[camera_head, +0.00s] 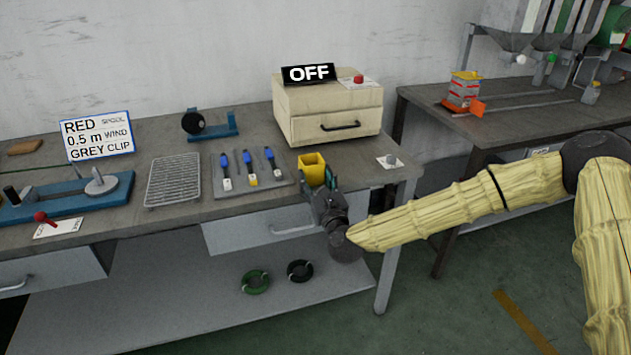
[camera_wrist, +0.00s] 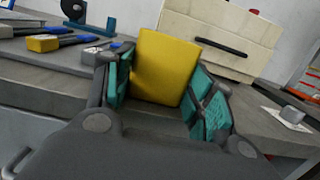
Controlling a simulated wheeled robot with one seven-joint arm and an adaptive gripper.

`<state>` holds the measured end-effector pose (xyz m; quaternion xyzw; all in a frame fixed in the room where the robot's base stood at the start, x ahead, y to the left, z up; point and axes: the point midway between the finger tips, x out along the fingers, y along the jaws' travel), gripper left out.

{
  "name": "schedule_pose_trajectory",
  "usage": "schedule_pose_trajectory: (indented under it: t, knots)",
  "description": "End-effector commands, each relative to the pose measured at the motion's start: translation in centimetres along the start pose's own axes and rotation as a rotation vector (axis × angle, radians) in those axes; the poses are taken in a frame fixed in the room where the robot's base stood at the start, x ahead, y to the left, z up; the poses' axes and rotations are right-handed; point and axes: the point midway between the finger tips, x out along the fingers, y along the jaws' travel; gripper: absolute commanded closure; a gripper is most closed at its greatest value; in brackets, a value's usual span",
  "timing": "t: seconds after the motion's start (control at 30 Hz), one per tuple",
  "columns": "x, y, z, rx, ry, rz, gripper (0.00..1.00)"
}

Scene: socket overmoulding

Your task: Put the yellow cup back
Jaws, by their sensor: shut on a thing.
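The yellow cup (camera_head: 311,168) is a square-sided cup near the front edge of the workbench, in front of the cream box. In the wrist view the yellow cup (camera_wrist: 165,68) stands between the two teal-padded fingers. My gripper (camera_head: 329,180) is shut on it, and the fingers (camera_wrist: 160,92) flank its left and right sides. The cup looks upright or only slightly tilted.
A cream box (camera_head: 305,118) with a drawer and an OFF sign stands behind the cup. A tray (camera_head: 225,193) with blue-handled tools lies to the left, beside a wire rack (camera_head: 173,180). A small grey knob on a white plate (camera_head: 390,161) is to the right.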

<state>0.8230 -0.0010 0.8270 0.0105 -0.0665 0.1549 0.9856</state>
Motion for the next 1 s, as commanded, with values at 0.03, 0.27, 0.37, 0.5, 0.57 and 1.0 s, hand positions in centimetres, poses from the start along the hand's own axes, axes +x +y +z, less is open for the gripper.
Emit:
schedule_pose_trajectory:
  t: [0.03,0.27,0.37,0.5,0.57,1.0]
  knots:
    - [-0.3,0.0,-1.0,0.0,0.012,0.001,0.93]
    - [-0.5,0.0,-1.5,-0.001,0.019,0.002,0.42]
    - [-0.6,0.0,-1.7,-0.001,0.022,0.003,0.25]
    - [-0.6,0.1,-1.8,-0.001,0.025,0.004,0.25]
    - [-0.6,0.1,-1.8,-0.001,0.025,0.005,0.25]
    - [-3.5,0.1,-0.6,0.001,0.026,0.005,0.24]
